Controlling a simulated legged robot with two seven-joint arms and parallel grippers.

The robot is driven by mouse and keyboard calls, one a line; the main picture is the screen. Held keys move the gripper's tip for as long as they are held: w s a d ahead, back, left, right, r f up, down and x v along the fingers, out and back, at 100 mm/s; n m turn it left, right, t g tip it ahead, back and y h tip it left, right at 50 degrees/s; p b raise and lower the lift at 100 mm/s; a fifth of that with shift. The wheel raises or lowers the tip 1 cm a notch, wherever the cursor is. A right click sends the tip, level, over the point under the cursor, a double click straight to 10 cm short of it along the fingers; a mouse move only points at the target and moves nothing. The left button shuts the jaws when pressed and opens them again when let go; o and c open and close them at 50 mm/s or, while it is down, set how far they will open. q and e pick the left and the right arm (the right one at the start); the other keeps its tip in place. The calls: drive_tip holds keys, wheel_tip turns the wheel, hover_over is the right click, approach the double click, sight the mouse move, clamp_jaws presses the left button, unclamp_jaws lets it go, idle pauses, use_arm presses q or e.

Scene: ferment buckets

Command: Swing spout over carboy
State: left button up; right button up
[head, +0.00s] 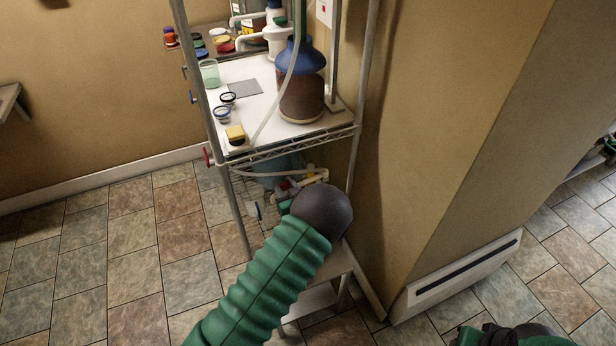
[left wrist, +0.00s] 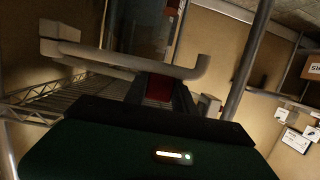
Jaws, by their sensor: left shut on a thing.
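A cream spout pipe (head: 312,178) sits below the rack's work shelf. In the left wrist view the pale spout (left wrist: 135,62) crosses just beyond the fingers. My left gripper (head: 288,189) is at the spout, shut on a red part (left wrist: 158,88) that shows between its dark fingers. The red part appears to belong to the spout. A bluish translucent vessel (head: 284,164), perhaps the carboy, is partly hidden under the shelf; its mouth is not visible. My right gripper (head: 480,335) is partly in view at the bottom right edge, its fingers unclear.
A hose (head: 272,113) hangs down to the shelf. A wall (head: 440,130) stands close on the right. Tiled floor on the left is clear.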

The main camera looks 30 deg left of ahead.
use_arm(q)
drive_tip(key=shift+s, duration=0.2)
drive_tip(key=shift+s+d+n+g+y, duration=0.2)
drive_tip(key=shift+s+d+g, duration=0.1)
drive_tip(key=shift+d, duration=0.15)
drive_tip(key=shift+s+d+n+g+y, duration=0.1)
drive_tip(key=shift+s+d+n+g, duration=0.1)
drive_tip(key=shift+d+g, duration=0.15)
drive_tip(key=shift+d, duration=0.15)
drive_tip(key=shift+s+d+n+g, duration=0.3)
drive_tip(key=shift+d+n, duration=0.1)
drive_tip(key=shift+d, duration=0.45)
drive_tip(key=shift+d+y, duration=0.1)
drive_tip(key=shift+y, duration=0.2)
